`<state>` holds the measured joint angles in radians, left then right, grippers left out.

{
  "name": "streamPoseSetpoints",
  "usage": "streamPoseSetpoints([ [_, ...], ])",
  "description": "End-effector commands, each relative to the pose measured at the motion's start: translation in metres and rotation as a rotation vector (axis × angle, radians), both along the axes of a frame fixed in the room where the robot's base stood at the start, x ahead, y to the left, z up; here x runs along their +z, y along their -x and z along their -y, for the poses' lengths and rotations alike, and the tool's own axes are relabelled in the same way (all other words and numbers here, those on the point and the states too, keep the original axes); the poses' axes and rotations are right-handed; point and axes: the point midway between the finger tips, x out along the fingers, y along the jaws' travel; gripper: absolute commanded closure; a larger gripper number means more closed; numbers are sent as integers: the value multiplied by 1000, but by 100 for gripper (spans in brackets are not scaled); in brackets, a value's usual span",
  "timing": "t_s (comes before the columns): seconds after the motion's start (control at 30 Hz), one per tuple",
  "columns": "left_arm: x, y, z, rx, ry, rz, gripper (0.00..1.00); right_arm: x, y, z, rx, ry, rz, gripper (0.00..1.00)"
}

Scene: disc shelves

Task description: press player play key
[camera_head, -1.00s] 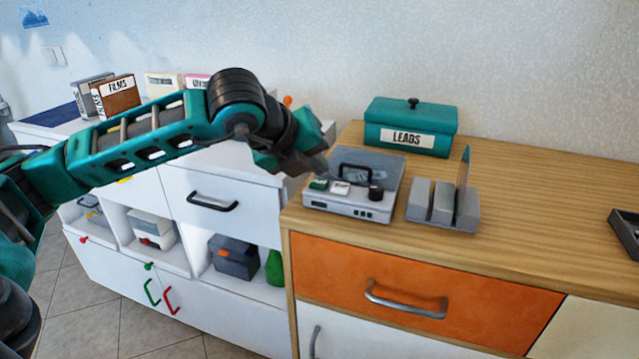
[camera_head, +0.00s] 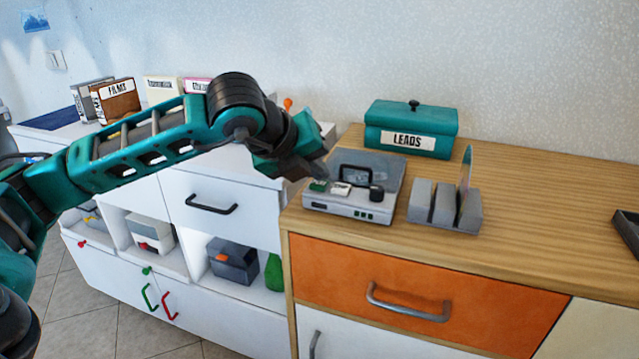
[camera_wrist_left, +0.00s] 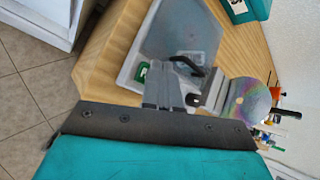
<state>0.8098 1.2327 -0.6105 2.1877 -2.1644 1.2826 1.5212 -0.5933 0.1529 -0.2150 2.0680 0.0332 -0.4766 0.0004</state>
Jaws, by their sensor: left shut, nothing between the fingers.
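The player (camera_head: 340,208) is a flat grey box with a lid on the wooden top, near its left front corner. On its front strip are a green key (camera_head: 318,186), a pale key (camera_head: 341,189) and a black knob (camera_head: 376,193). The key lettering is too small to read. My left gripper (camera_head: 322,175) is shut and empty, pointing down just over the green key; I cannot tell whether it touches. In the left wrist view the green key (camera_wrist_left: 142,73) shows beside the fingertips (camera_wrist_left: 160,68). My right gripper is not in view.
A grey slotted rack (camera_head: 443,208) holding a disc stands right of the player. A teal LEADS box (camera_head: 411,128) stands behind. A dark tray (camera_head: 627,230) lies at the far right. The wooden top between is clear. A lower white cabinet (camera_head: 165,240) stands left.

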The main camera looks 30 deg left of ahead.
Motion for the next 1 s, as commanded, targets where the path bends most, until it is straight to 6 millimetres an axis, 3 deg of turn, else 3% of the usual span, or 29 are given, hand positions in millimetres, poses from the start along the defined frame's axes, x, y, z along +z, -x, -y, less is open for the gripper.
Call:
streamPoseSetpoints([
  [1.0,-4,0,0,0,0,-1,100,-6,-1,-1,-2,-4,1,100],
])
